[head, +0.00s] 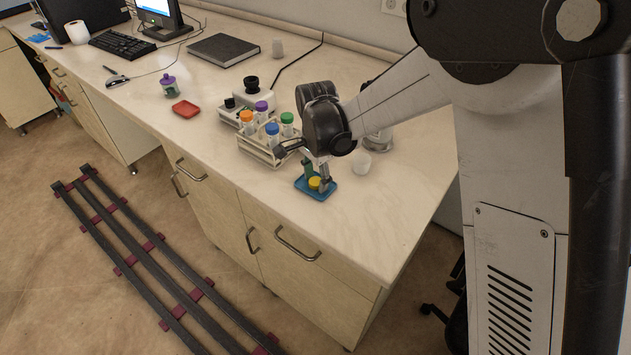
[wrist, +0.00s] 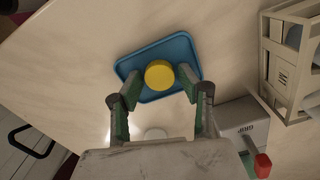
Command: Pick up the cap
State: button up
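A round yellow cap (head: 315,183) lies in a small blue tray (head: 323,194) near the front of the bench. In the wrist view the yellow cap (wrist: 159,74) sits near the middle of the blue tray (wrist: 137,63). My gripper (head: 316,184) is low over the tray, pointing down. In the wrist view my gripper (wrist: 157,88) is open, with its two green-padded fingers spread to the left and right of the cap. A gap shows between the cap and the left finger; the right fingertip appears close to the cap's edge. Whether the fingers reach the cap's height is hard to tell.
A rack (head: 262,152) of tubes with coloured caps stands just left of my gripper. A small white cup (head: 362,162) stands to the right. The bench's front right is clear.

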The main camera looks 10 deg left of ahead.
jog(key=shift+c, duration=0.4)
jog(key=c, duration=0.4)
jog(key=shift+o, duration=0.2)
jog(key=shift+r, duration=0.1)
